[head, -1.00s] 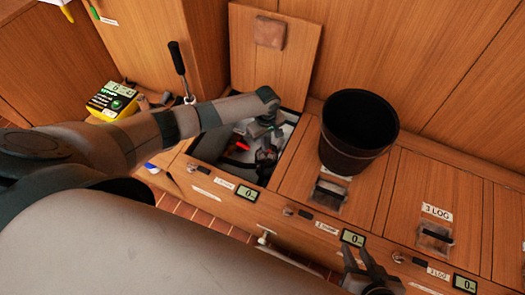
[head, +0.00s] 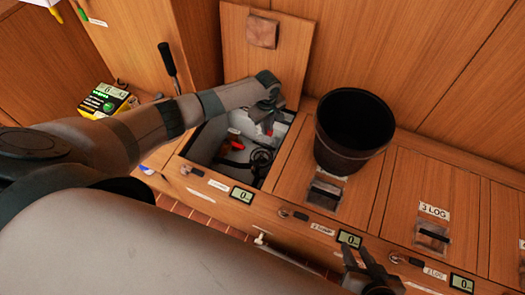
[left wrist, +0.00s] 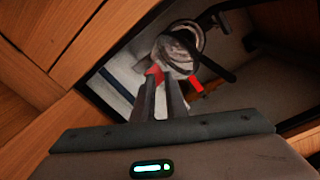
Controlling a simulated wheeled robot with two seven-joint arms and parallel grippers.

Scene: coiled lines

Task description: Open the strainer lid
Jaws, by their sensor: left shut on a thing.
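My left gripper (head: 268,112) is above the open bay (head: 205,148) in the bench, pointing down. In the left wrist view, its two fingers (left wrist: 159,88) are close together on a greyish, rounded piece (left wrist: 175,55) with red parts, which looks like the strainer lid. In the head view this piece is mostly hidden by the gripper; a little red shows under it. Below it in the bay are a black ring-shaped part (head: 261,158) and a red handle (head: 237,144). Whether the piece is clear of the strainer body is hard to tell. My right gripper (head: 362,251) is open and empty at the bench front.
The bay's wooden hatch (head: 245,60) stands raised against the back wall. A black bucket (head: 352,130) stands on the closed hatch to the right. A black-handled lever (head: 168,62) and a yellow box (head: 105,102) are to the left.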

